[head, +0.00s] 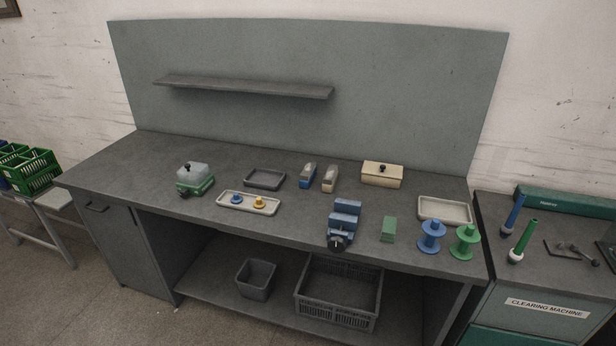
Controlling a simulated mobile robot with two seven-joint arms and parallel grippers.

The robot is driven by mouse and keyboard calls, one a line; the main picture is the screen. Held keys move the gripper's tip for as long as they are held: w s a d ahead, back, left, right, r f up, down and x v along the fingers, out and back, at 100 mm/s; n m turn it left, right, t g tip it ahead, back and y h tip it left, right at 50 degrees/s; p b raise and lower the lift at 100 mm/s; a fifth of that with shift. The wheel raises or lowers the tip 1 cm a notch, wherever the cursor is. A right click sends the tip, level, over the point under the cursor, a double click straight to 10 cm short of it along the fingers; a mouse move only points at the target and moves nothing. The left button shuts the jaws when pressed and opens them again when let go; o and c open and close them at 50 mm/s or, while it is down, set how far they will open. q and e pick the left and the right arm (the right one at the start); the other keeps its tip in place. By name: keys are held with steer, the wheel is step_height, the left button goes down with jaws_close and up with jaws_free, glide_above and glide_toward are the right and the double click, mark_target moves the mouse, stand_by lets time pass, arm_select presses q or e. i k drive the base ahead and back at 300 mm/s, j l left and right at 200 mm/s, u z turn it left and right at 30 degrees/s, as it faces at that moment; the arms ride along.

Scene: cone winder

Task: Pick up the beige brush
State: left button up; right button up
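The beige brush (330,179) appears to be the small beige block with a greyish top, standing on the grey workbench (225,160) near the middle. A similar blue brush (308,177) with a greyish top stands just to its left, with a narrow gap between them. Neither of my grippers shows in the head view, and nothing is seen touching the beige brush.
A beige lidded box (382,174) stands right of the brush, and a dark tray (265,179) lies to the left. In front are a blue vise (345,221), a green block (388,229) and two spools (431,237). A shelf (245,88) hangs above.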

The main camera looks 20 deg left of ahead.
mark_target(330, 177)
steer(key=i+j+u, duration=0.15)
steer(key=i+u, duration=0.15)
steer(key=i, duration=0.6)
